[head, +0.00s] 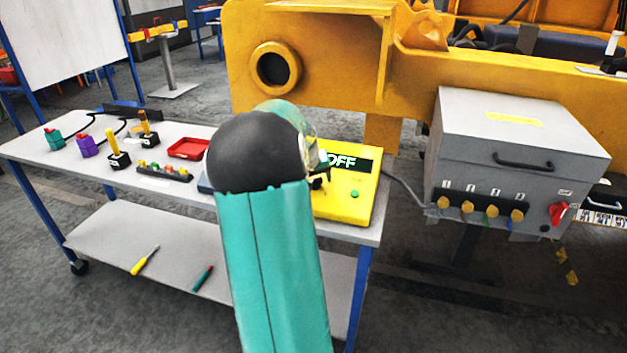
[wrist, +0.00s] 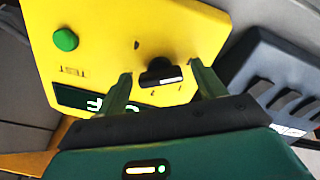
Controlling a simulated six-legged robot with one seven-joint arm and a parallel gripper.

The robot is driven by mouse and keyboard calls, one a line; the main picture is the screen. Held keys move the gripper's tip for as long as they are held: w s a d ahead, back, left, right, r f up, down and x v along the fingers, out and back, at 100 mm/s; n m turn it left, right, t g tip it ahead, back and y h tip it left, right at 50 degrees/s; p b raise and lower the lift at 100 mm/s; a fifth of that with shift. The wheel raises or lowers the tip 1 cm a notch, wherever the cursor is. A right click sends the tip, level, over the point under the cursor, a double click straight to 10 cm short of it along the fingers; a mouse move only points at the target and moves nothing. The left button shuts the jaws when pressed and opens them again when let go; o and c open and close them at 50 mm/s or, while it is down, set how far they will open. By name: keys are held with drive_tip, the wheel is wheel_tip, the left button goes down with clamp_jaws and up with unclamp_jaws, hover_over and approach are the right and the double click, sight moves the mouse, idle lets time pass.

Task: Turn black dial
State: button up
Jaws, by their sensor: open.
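The black dial (wrist: 160,73) sits on the face of a yellow box (wrist: 190,30), seen in the wrist view. My gripper (wrist: 161,69) is open, with one finger on each side of the dial. Gaps show between the dial and both fingers, and nothing is held. In the head view the yellow box (head: 342,207) stands at the right end of a table, and its display (head: 347,162) reads OFF. My arm covers the box's left part there, and I cannot clearly make out the dial.
A green button (wrist: 66,40) is on the yellow box. A dark grey slotted unit (wrist: 270,75) lies close beside it. The table (head: 60,165) also holds a red tray (head: 189,148) and small joysticks. A grey control box (head: 520,150) stands to the right.

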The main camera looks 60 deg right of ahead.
drive_tip(key=c, duration=1)
drive_tip(key=shift+m, duration=0.4)
drive_tip(key=shift+o, duration=0.2)
drive_tip(key=m, duration=1)
drive_tip(key=shift+m+t, duration=0.4)
drive_tip(key=o, duration=1)
drive_tip(key=shift+c, duration=0.2)
